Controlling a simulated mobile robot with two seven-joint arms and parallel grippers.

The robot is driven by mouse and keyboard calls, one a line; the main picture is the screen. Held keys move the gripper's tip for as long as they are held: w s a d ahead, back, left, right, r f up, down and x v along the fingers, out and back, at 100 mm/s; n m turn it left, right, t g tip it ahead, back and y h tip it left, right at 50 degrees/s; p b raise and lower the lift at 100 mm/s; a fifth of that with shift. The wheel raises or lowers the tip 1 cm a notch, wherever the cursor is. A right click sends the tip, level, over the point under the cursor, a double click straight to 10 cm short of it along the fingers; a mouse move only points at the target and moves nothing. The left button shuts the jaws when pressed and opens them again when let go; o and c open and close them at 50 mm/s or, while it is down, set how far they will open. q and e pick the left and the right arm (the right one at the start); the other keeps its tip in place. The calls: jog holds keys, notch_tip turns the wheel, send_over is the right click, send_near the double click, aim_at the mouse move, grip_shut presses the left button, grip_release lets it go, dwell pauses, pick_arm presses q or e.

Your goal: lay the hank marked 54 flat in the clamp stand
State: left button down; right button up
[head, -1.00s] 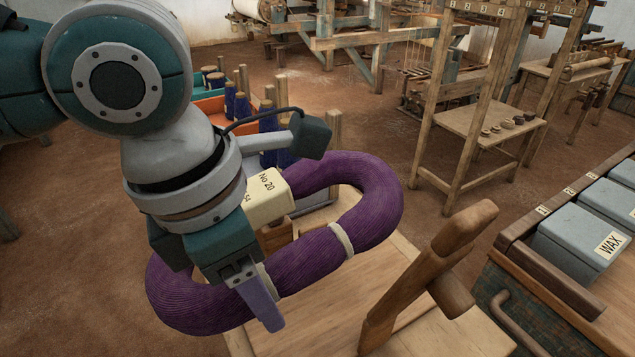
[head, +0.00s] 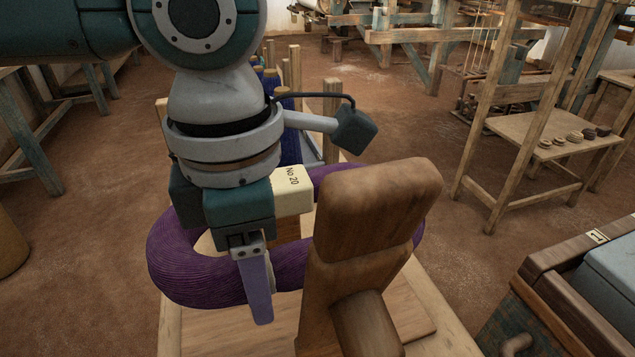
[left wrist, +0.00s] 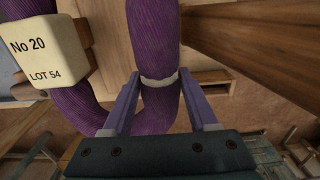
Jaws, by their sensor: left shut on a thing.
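The purple hank (head: 205,268) is a thick ring with a cream tag (head: 293,190) reading No 20; the left wrist view shows LOT 54 on the tag (left wrist: 40,50). My left gripper (head: 258,295) is shut on the near side of the hank, its fingers either side of the strand beside a pale tie (left wrist: 160,79). The clamp stand's wooden post (head: 365,225) rises in front and hides the hank's right part. The hank lies roughly level over the stand's board (head: 235,325); I cannot tell whether they touch. My right gripper is out of view.
Dark blue bobbins (head: 290,145) stand in a rack behind the hank. A bench with a grey box (head: 610,265) is at right. A wooden rack with a shelf (head: 560,135) stands behind it. Bare floor lies between.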

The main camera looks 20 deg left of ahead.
aim_at(274, 351)
pick_arm(q)
notch_tip(274, 351, down, 4)
jog(key=b, duration=0.3)
jog(key=shift+r, duration=0.25)
notch_tip(274, 351, down, 10)
jog(key=b, duration=0.8)
jog(key=shift+r, duration=0.1)
jog(key=shift+c, duration=0.5)
grip_release()
